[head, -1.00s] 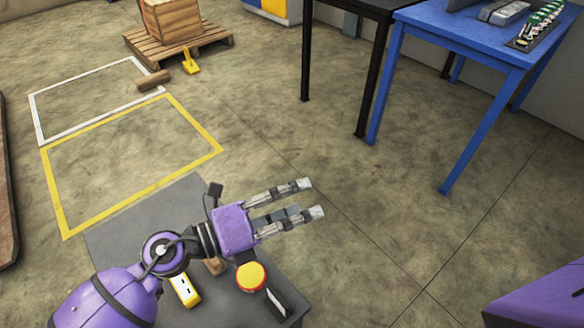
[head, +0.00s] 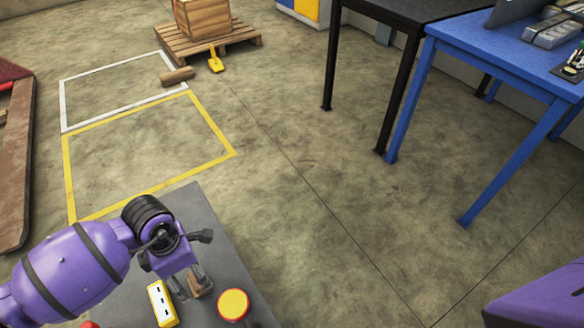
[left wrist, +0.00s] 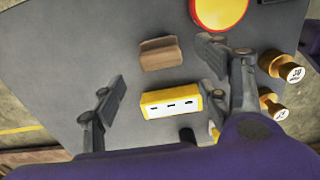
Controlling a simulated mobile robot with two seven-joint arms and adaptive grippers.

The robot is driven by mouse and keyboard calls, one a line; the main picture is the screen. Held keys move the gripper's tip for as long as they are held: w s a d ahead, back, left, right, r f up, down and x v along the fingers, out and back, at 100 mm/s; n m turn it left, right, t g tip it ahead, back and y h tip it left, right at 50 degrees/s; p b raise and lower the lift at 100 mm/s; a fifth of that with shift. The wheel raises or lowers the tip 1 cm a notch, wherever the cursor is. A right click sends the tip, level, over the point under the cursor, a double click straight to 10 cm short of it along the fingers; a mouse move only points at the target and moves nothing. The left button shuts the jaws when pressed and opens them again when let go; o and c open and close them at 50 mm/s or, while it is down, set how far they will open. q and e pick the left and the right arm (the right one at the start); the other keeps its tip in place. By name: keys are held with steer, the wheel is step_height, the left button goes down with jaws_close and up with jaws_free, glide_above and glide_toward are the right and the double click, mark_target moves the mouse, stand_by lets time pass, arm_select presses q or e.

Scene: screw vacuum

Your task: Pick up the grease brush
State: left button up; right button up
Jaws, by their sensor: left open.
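My left gripper (head: 190,284) points down over a dark grey top in the head view. In the left wrist view its fingers (left wrist: 163,73) are spread wide, with nothing held between them. A small brown wooden piece (left wrist: 160,54) lies between and beyond the fingers; it may be the grease brush, but I cannot make out bristles. In the head view this brown piece (head: 194,284) is partly hidden by the fingers. A yellow box with a white slotted face (left wrist: 170,104) lies beside it, nearer the palm. My right gripper is not in view.
A round red-and-yellow button (head: 233,304) sits on the grey top (head: 225,262), right of my gripper. Gold weights (left wrist: 283,68) lie beyond the right finger. A blue table (head: 500,65), a black table (head: 400,12) and a pallet (head: 208,40) stand farther off.

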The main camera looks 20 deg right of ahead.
mark_target(195, 280)
arm_select(q)
step_height(195, 280, down, 2)
steer(key=shift+f, duration=0.1)
step_height(195, 280, down, 5)
steer(key=shift+d+r+b, duration=0.1)
steer(key=shift+d+b, duration=0.05)
steer(key=shift+b, duration=0.55)
steer(key=c, duration=1.2)
steer(key=shift+c, duration=0.4)
steer(key=shift+r, duration=0.1)
